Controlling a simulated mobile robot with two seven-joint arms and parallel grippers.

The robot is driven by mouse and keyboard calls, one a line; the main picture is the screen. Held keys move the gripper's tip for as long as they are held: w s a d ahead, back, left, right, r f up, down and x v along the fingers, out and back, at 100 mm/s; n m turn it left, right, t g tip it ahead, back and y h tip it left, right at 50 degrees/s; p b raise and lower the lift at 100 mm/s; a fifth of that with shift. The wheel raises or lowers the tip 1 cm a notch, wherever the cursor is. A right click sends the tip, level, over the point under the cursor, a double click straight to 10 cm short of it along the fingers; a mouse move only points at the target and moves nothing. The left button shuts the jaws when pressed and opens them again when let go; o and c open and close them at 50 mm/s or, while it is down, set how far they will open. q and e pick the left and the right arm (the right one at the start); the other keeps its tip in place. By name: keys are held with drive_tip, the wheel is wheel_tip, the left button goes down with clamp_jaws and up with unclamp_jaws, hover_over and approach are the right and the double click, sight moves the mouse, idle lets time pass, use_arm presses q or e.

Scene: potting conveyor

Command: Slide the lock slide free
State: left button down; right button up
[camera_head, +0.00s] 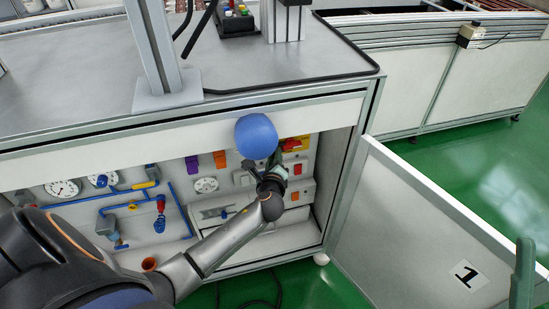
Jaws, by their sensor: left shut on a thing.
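My left arm reaches from the lower left into the open cabinet under the worktop. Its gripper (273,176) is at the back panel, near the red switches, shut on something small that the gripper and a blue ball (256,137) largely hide. I cannot tell whether the held thing is the lock slide. A grey latch-like bar (212,213) shows on the panel left of my forearm. My right gripper is not in view.
The cabinet door (405,225), marked 1, stands open to the right. Gauges (63,188), blue pipes (125,192) and a red valve (160,224) fill the panel's left. The worktop edge (220,98) overhangs the opening. A dark cable (262,301) lies on the green floor.

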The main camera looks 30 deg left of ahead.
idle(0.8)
use_arm(q)
drive_tip(key=s+a+p, duration=0.2)
drive_tip(key=shift+s+a+f, duration=0.1)
drive_tip(key=shift+s, duration=0.2)
drive_tip(key=c, duration=0.7)
unclamp_jaws()
